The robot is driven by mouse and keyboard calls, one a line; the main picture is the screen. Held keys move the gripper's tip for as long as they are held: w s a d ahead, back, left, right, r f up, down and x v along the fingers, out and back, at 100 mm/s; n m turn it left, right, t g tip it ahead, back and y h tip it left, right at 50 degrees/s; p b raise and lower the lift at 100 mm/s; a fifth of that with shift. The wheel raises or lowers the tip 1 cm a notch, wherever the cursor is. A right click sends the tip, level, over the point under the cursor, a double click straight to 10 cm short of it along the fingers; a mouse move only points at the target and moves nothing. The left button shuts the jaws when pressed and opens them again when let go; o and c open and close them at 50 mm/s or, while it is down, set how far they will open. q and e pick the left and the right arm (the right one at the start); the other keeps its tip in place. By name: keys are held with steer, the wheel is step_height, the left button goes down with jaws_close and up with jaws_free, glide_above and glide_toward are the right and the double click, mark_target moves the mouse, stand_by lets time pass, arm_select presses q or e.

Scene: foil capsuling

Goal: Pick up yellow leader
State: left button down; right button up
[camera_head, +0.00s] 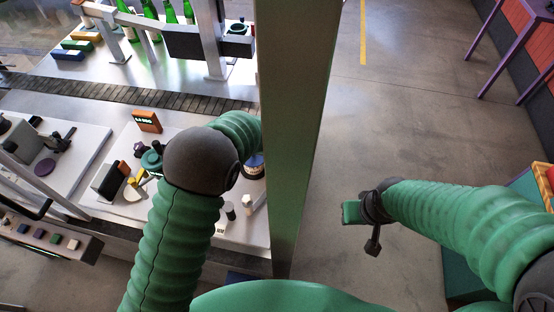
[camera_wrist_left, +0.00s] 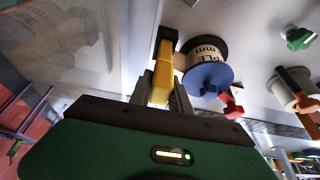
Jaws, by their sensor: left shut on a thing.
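In the left wrist view a yellow bar with a black end, which looks like the yellow leader (camera_wrist_left: 161,72), stands out from between the two grey fingers of my left gripper (camera_wrist_left: 162,92). The gripper is shut on it. In the head view my left arm bends over the workbench, and its dark elbow and the green column hide much of what lies behind; I cannot make out the left fingers there. My right gripper (camera_head: 368,212) is over the open floor, away from the bench; its finger gap is not clear.
A spool with a blue flange (camera_wrist_left: 208,78) is close beside the yellow bar. A red piece (camera_wrist_left: 232,107) and a second, pale spool (camera_wrist_left: 291,88) lie farther right. A black block (camera_head: 111,180) and an orange display box (camera_head: 147,121) stand on the bench. A tall green column (camera_head: 295,140) borders its right side.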

arm_select(q)
steer(key=shift+w+d+r+b, duration=0.1)
steer(key=shift+r+b, duration=0.2)
steer(key=shift+r, duration=0.05)
step_height(320, 180, up, 2)
steer(key=shift+r+b, duration=0.15)
steer(key=shift+b, duration=0.55)
steer(key=s+a+r+b, duration=0.1)
steer(key=s+a+b, duration=0.1)
steer(key=s, duration=0.5)
steer(key=s+a+b, duration=0.2)
steer(key=s+b, duration=0.1)
steer(key=s, duration=0.5)
steer(key=shift+s+a+r, duration=0.2)
steer(key=shift+s+r, duration=0.1)
steer(key=shift+r, duration=0.05)
steer(key=shift+w+d+f, duration=0.1)
steer(key=shift+f, duration=0.05)
